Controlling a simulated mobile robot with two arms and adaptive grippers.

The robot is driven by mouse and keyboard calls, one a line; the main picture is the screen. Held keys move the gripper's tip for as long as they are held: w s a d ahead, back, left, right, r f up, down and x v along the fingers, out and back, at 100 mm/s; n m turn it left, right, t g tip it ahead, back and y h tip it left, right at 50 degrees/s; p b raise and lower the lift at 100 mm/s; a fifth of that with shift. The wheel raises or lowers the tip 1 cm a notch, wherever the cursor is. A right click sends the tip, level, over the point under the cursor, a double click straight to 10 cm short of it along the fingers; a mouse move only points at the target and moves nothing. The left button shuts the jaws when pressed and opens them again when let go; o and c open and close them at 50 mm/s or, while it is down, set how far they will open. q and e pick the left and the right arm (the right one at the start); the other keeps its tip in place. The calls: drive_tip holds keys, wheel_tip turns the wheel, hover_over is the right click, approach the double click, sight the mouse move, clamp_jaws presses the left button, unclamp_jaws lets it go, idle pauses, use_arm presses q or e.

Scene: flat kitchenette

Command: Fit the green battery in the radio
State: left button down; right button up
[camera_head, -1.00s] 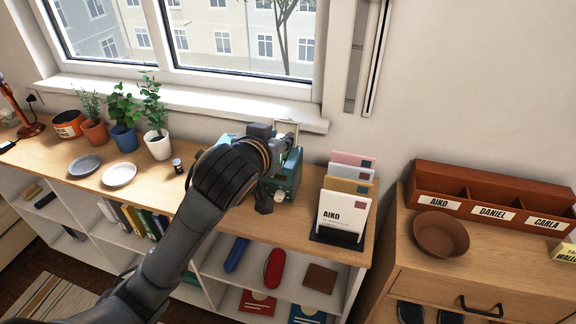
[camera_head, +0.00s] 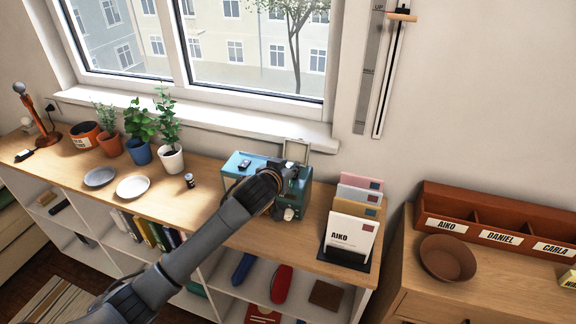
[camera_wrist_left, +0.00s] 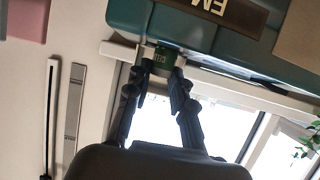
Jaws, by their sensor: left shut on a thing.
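The teal radio (camera_head: 292,203) stands on the wooden shelf top below the window, with a pale flap (camera_head: 297,150) raised at its back. My left gripper (camera_head: 290,165) is at the top of the radio. In the left wrist view its fingertips (camera_wrist_left: 162,70) are shut on the green battery (camera_wrist_left: 166,56), close beside the radio's teal body (camera_wrist_left: 190,30). I cannot tell whether the battery touches the radio or is inside it. The battery is hidden in the head view. My right gripper is not in view.
A small dark-and-white cylinder (camera_head: 190,181) stands near two plates (camera_head: 133,187). Potted plants (camera_head: 172,160) stand behind them. A letter rack (camera_head: 345,257) is to the right.

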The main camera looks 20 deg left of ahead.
use_arm(q)
drive_tip(key=shift+f, duration=0.25)
drive_tip(key=shift+f, duration=0.35)
drive_tip(key=c, duration=1.2)
unclamp_jaws()
drive_tip(key=shift+o, duration=0.2)
drive_tip(key=shift+r, duration=0.15)
